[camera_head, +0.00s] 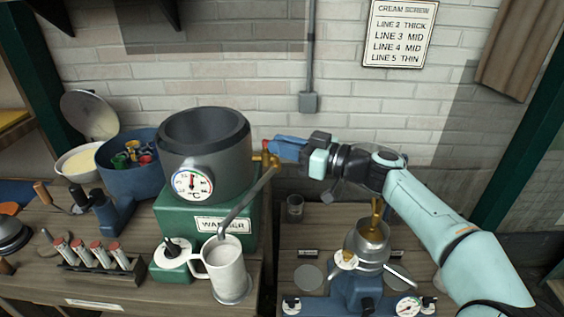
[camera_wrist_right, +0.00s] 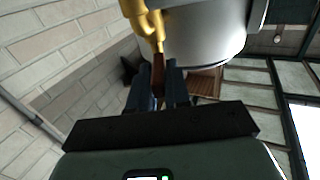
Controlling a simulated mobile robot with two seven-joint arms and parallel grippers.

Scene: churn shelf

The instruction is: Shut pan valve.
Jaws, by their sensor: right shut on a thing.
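The grey pan (camera_head: 205,150) with a round dial stands on the green warmer (camera_head: 180,212). Its brass valve (camera_head: 265,159) is on the pan's right side. My right gripper (camera_head: 277,149) reaches in from the right, its blue fingers at the valve. In the right wrist view, the fingers (camera_wrist_right: 158,88) are shut on the valve's brown handle (camera_wrist_right: 158,70), below the brass body (camera_wrist_right: 146,22). The fingers hide part of the handle. A grey spout slants down from the valve to a pale jug (camera_head: 227,272) holding white liquid. My left gripper is not in view.
A blue separator base (camera_head: 358,287) with a metal bowl stands on the right bench below my right arm. A rack of red-capped tubes (camera_head: 100,262) and a blue bowl (camera_head: 118,180) are at left. A wall conduit box (camera_head: 308,102) is behind my gripper.

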